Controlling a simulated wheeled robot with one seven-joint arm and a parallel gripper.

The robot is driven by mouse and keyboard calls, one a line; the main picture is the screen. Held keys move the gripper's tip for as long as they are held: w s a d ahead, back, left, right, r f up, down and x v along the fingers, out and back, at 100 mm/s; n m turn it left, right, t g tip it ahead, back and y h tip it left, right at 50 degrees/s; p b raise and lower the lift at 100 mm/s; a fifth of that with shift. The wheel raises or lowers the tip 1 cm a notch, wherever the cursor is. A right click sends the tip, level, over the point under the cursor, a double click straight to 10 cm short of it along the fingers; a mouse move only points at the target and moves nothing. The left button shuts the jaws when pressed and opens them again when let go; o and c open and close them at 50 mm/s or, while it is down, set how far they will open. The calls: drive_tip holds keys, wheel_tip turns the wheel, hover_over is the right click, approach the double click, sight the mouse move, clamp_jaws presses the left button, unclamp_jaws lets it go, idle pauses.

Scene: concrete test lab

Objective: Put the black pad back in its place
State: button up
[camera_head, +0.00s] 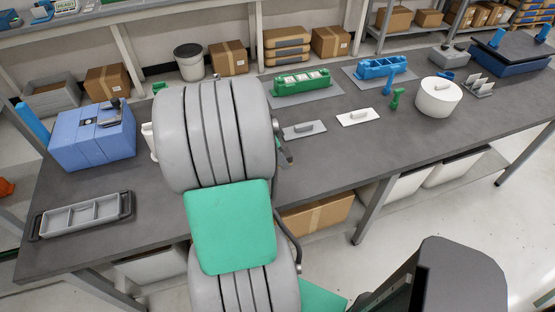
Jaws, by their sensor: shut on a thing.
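I cannot make out a black pad with certainty. A flat grey plate with a raised grip (303,130) and a similar white plate (357,117) lie on the grey bench (335,160), right of my arm. A green fixture (302,82) and a blue fixture (381,67) stand behind them on grey mats.
A blue box (92,139) and a grey compartment tray (82,214) occupy the bench's left end. A white round pot (439,97), a small green tool (397,98) and a dark-topped blue case (513,52) are at the right. Bare bench lies along the front right.

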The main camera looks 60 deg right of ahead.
drive_tip(key=w+d+f, duration=0.1)
drive_tip(key=f, duration=0.1)
drive_tip(key=d+f, duration=0.1)
drive_tip(key=w+d+f+p, duration=0.1)
drive_tip(key=d+f, duration=0.1)
drive_tip(key=shift+w+f, duration=0.3)
drive_tip(key=f, duration=0.3)
drive_tip(key=shift+w+d+f, duration=0.1)
drive_tip(key=shift+d+f, duration=0.15)
drive_tip(key=shift+f, duration=0.1)
drive_tip(key=shift+f, duration=0.15)
drive_tip(key=o, duration=1.2)
